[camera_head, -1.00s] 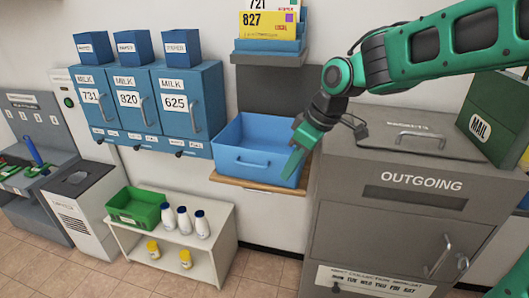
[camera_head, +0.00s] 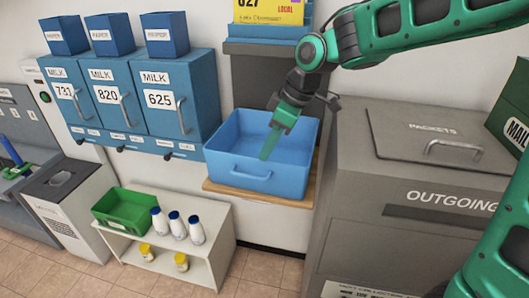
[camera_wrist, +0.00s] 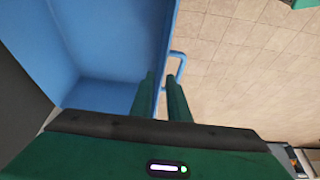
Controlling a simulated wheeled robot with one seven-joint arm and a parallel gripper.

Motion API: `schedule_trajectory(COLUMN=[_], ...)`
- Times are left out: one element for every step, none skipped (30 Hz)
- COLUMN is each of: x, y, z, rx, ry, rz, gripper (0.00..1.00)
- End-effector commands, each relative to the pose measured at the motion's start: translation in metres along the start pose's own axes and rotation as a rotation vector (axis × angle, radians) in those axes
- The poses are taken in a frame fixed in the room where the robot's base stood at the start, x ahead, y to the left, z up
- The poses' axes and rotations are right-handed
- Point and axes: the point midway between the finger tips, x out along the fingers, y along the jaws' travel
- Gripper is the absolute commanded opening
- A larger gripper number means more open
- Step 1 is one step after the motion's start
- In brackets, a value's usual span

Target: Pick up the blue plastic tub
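The blue plastic tub (camera_head: 232,172) sits upright on a wooden shelf (camera_head: 280,197) against the wall. It is an open box with a loop handle on its front wall. My gripper (camera_head: 268,146) hangs over the tub from the right, its green fingers pointing down near the front rim. In the wrist view the tub (camera_wrist: 115,45) fills the upper left. My two fingers (camera_wrist: 162,90) are apart there, one on each side of the tub's front wall in the picture, close to the handle (camera_wrist: 180,62). Whether they touch the wall cannot be seen.
A grey outgoing mail cabinet (camera_head: 375,235) stands close on the right. Blue milk lockers (camera_head: 178,100) hang at the left. Below them a white shelf (camera_head: 213,225) holds a green crate (camera_head: 125,222) and bottles. Yellow-labelled trays (camera_head: 268,30) are above the tub. Open floor lies in front.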

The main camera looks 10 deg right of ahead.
Motion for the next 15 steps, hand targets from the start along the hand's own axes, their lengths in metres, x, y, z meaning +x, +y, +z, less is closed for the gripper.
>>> schedule_trajectory(x=[0.008, 0.013, 0.020, 0.024, 0.029, 0.034, 0.038, 0.041, 0.044, 0.046, 0.048, 0.050, 0.051, 0.053, 0.057], y=[-0.001, -0.001, -0.002, -0.002, -0.002, -0.002, -0.002, -0.001, -0.002, -0.002, -0.002, -0.002, -0.002, -0.002, -0.003], z=[0.001, 0.000, 0.000, 0.000, -0.001, -0.001, 0.000, -0.001, -0.001, -0.001, -0.001, -0.001, -0.002, -0.002, -0.002], rx=[0.000, 0.000, -0.001, -0.002, -0.002, -0.001, -0.001, -0.001, -0.001, -0.002, -0.002, -0.002, -0.002, -0.003, -0.003], ry=[-0.003, -0.003, -0.004, -0.003, -0.002, -0.003, -0.003, -0.003, -0.003, -0.003, -0.002, -0.002, -0.001, -0.002, -0.002], rz=[-0.004, -0.004, -0.005, -0.005, -0.004, -0.005, -0.004, -0.004, -0.003, -0.003, -0.003, -0.003, -0.003, -0.003, -0.004], gripper=[0.15, 0.15, 0.15, 0.15, 0.15, 0.15, 0.15, 0.15, 0.15, 0.15, 0.15, 0.15, 0.15, 0.15, 0.15])
